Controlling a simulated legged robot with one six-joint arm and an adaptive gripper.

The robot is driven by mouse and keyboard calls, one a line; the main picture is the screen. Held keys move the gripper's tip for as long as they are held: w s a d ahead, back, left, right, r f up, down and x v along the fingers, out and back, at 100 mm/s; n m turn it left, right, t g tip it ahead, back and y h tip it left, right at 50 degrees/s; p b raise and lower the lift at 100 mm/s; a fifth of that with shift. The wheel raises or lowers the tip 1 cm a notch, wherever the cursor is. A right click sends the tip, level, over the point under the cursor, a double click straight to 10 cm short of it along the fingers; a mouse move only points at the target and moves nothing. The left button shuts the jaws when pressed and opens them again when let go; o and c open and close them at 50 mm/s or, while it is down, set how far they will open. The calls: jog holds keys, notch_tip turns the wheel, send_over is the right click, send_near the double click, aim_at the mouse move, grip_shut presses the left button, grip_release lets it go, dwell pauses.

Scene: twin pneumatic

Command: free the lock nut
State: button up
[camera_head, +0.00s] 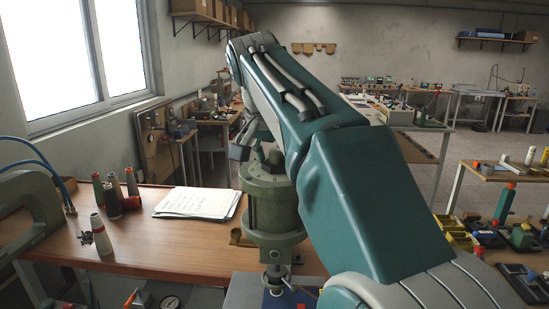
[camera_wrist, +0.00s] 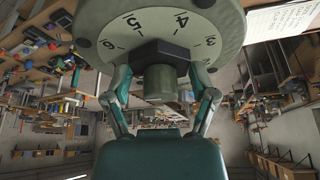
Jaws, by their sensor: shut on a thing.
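The lock nut, a dark hexagonal nut (camera_wrist: 161,50), sits against a round numbered dial face (camera_wrist: 110,30) in the wrist view. A short grey-green post (camera_wrist: 160,84) sticks out from its middle. My gripper (camera_wrist: 160,70) has one finger on each side of the nut and is shut on it. The exact contact is hard to see. In the head view, the green cylindrical pneumatic unit (camera_head: 274,205) stands at the bench edge, with my gripper at its top, partly hidden behind my arm.
Papers (camera_head: 197,203) lie on the wooden bench (camera_head: 150,240) left of the unit. Several cone-shaped spools (camera_head: 112,200) and a large green clamp-like frame (camera_head: 28,215) stand further left. A side table (camera_head: 505,172) with parts is at right. Open floor lies behind.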

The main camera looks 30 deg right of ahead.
jog(key=n+y, duration=0.1)
jog(key=n, duration=0.1)
jog(key=n+t, duration=0.1)
jog(key=n, duration=0.2)
jog(key=shift+d+f+y, duration=0.1)
jog(key=shift+d+y, duration=0.05)
jog(key=shift+y, duration=0.25)
jog(key=shift+d+n+t+y, duration=0.15)
jog(key=shift+n+y, duration=0.2)
jog(key=shift+n, duration=0.85)
jog(key=shift+n+t+y, duration=0.15)
jog(key=shift+n+y, duration=0.2)
jog(key=shift+n, duration=0.85)
jog(key=o, duration=1)
jog(key=v, duration=1.2)
